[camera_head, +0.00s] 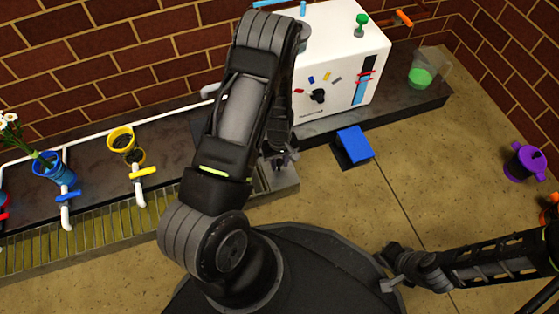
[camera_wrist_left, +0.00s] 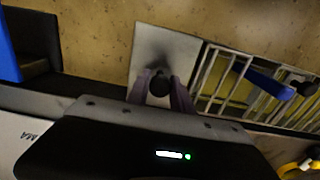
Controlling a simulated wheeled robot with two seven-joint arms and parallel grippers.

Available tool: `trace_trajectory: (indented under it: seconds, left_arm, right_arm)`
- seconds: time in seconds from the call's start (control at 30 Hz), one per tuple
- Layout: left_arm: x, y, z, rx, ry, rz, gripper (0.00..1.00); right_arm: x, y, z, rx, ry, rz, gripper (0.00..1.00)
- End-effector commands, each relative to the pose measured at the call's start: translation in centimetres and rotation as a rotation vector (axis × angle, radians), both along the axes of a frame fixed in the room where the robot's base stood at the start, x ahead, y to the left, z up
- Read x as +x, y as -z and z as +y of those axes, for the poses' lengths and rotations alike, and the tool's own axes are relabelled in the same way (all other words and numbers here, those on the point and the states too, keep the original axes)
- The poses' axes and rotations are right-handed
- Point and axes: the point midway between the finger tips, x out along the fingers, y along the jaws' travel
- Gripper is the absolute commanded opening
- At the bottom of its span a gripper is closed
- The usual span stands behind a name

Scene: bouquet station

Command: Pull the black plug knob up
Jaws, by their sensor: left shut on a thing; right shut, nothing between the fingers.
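The black plug knob (camera_wrist_left: 159,84) shows as a dark round top between the two fingers of my left gripper (camera_wrist_left: 160,90) in the left wrist view. The fingers are shut on it from both sides, over a light grey plate (camera_wrist_left: 165,45). In the head view my left gripper (camera_head: 281,160) points down at the grey block (camera_head: 285,178) at the right end of the drain grating. My arm and fingers hide the knob there. My right gripper (camera_head: 392,283) is shut and empty at the lower right of the head view.
A white machine (camera_head: 340,65) stands behind my left gripper, with a blue pedal (camera_head: 354,145) to the right. Taps with yellow (camera_head: 143,173) and blue (camera_head: 68,196) handles line the grating (camera_head: 110,225) on the left.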

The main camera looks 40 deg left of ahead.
Motion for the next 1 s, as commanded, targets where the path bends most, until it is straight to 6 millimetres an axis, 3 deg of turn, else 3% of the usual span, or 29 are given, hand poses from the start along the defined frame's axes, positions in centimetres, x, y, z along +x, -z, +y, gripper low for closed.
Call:
trace_trajectory:
  seconds: [1.0]
  left_arm:
    - [0.0,-2.4,0.0,0.0,0.0,0.0,0.04]
  right_arm:
    - [0.0,-2.1,0.0,0.0,0.0,0.0,0.0]
